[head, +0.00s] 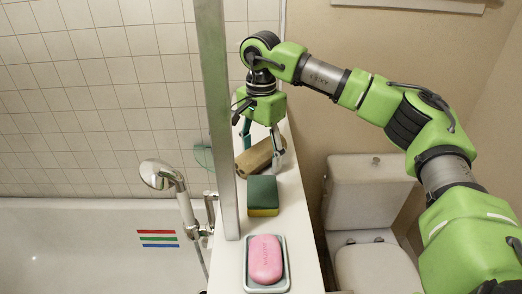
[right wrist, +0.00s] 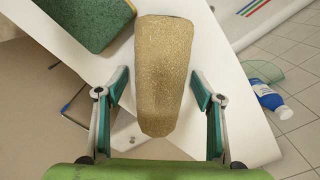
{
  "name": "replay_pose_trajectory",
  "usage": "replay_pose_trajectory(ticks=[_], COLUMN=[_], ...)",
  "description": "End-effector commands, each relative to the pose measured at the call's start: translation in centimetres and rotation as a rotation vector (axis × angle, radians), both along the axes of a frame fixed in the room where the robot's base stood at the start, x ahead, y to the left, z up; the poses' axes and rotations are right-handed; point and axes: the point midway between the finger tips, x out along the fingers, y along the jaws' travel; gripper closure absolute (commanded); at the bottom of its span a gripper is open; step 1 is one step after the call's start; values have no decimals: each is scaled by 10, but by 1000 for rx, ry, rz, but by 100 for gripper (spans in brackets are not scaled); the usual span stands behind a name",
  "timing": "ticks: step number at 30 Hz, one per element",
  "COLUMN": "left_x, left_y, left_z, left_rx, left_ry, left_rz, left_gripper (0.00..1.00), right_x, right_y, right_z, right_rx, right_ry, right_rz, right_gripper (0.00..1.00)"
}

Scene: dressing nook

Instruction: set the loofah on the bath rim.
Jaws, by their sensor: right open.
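The loofah (head: 254,158) is a tan-brown, rough, tapered block lying on a narrow white ledge (head: 297,225) beside the bath. It also shows in the right wrist view (right wrist: 161,70), lengthwise between the fingers. My right gripper (head: 262,149) is open, pointing down over the loofah, one finger on each side. In the right wrist view, gaps show between the fingers and the loofah. The white bath (head: 80,245) is at the left, with its pale rim (head: 60,201) along the tiled wall. Red, green and blue stripes mark the bath. My left gripper is not in view.
A green-and-yellow sponge (head: 263,194) lies close in front of the loofah. A pink soap (head: 265,259) sits in a dish nearer. A metal post (head: 216,120) and a hand shower (head: 165,177) stand between ledge and bath. A toilet (head: 370,200) is right.

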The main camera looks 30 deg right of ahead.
Motion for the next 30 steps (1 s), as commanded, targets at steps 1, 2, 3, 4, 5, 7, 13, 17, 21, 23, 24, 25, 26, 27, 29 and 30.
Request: replay_pose_trajectory(ticks=[1, 2, 3, 4, 5, 7, 13, 17, 21, 23, 24, 25, 26, 27, 29, 30], left_x=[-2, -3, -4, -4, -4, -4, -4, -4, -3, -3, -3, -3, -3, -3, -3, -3], left_y=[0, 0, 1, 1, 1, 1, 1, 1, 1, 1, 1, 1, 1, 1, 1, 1], left_z=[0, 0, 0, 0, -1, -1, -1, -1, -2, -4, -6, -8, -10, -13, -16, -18], left_rx=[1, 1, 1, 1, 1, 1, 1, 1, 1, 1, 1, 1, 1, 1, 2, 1], left_ry=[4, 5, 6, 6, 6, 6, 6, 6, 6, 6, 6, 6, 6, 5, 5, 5], left_rz=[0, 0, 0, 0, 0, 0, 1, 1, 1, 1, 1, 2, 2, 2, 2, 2], left_gripper=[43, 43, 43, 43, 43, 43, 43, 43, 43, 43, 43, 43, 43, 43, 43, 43], right_x=[0, 0, 0, 0, 0, 0, 0, 0, 1, 1, 2, 2, 2, 1, 2, 1], right_y=[0, 0, 0, 0, 0, 0, 0, 0, 0, 0, 0, 0, 1, 1, 1, 1], right_z=[-1, -1, -1, -1, -1, -1, -1, -1, 1, 5, 10, 15, 20, 28, 41, 49], right_rx=[0, 0, 1, 1, 1, 1, 1, 1, 1, 1, 2, 2, 3, 3, 3, 4], right_ry=[-1, -1, -2, -2, -2, -2, -2, -2, -3, -4, -6, -7, -6, -6, -6, -7], right_rz=[0, 0, 0, 0, 0, 0, 0, 0, 0, 0, 0, -1, 0, 1, 0, 0], right_gripper=[38, 38, 38, 38, 38, 43, 74, 74, 74, 74, 74, 74, 74, 74, 74, 74])
